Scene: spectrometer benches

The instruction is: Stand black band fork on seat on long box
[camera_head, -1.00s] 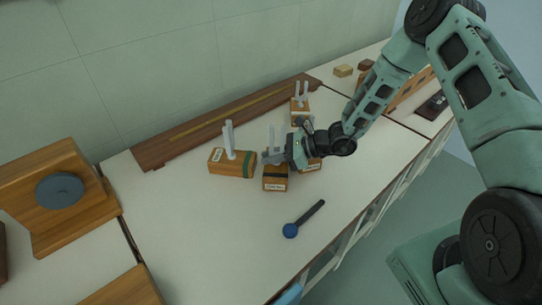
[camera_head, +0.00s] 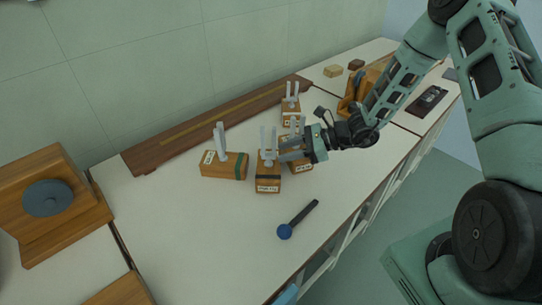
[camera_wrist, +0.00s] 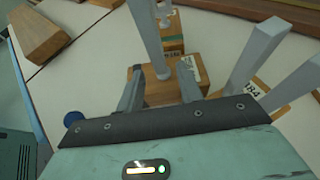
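A pale two-pronged fork (camera_head: 268,143) stands upright on a wooden box with a black band (camera_head: 268,178). The same fork shows in the wrist view (camera_wrist: 147,30), its foot on the box top. My gripper (camera_head: 284,150) reaches in from the right at the fork. In the wrist view its fingers (camera_wrist: 160,85) are spread apart on either side of the fork's foot. A longer wooden box with a green band (camera_head: 236,166) lies to the left and carries another fork (camera_head: 221,140). I cannot tell which box is the long box or see an empty seat.
Another fork box (camera_head: 300,165) sits partly hidden behind my gripper, and one (camera_head: 291,117) stands farther back. A long dark plank (camera_head: 160,149) lies along the wall. A blue-headed mallet (camera_head: 285,231) lies in front. The front of the bench is mostly clear.

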